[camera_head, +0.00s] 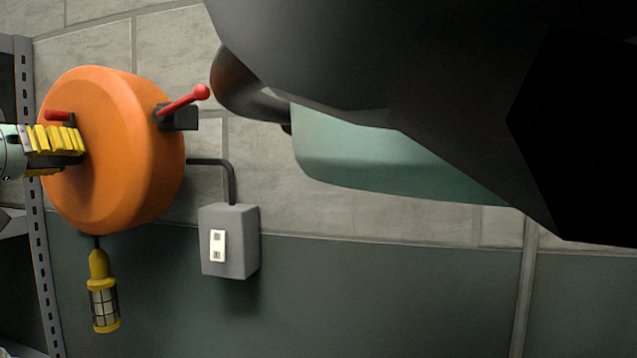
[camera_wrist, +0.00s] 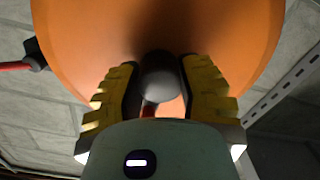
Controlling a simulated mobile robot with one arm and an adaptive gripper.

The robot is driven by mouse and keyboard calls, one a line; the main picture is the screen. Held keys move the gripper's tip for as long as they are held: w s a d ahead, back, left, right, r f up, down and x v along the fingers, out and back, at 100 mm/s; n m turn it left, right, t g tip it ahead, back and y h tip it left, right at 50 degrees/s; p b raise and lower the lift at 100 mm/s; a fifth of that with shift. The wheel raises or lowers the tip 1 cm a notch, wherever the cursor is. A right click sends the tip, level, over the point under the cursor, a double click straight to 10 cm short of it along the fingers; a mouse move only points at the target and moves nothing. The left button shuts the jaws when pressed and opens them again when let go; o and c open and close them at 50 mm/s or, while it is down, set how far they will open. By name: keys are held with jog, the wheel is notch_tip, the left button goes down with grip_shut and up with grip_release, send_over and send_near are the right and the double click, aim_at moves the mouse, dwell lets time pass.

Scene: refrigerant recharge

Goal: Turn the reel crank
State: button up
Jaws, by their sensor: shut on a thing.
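The orange reel (camera_head: 115,150) is a round drum mounted at the wall; its orange face also fills the top of the wrist view (camera_wrist: 225,35). My gripper (camera_head: 68,145), with ribbed yellow fingers, is at the reel's left face. In the wrist view its fingers (camera_wrist: 160,90) are closed around a dark round crank knob (camera_wrist: 157,75), one on each side. A small red part (camera_head: 57,115) shows just above the fingers at the reel face. A red lever (camera_head: 185,100) with a ball end sticks out of a black bracket on the reel's right side.
A caged yellow work lamp (camera_head: 103,295) hangs below the reel. A grey outlet box (camera_head: 230,243) is on the wall, joined by a dark conduit. A slotted metal upright (camera_head: 38,255) stands close at left. My own arm blocks the upper right.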

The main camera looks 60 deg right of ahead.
dwell(0.4)
jog(key=o, duration=1.2)
jog(key=shift+o, duration=0.2)
jog(key=v, duration=1.2)
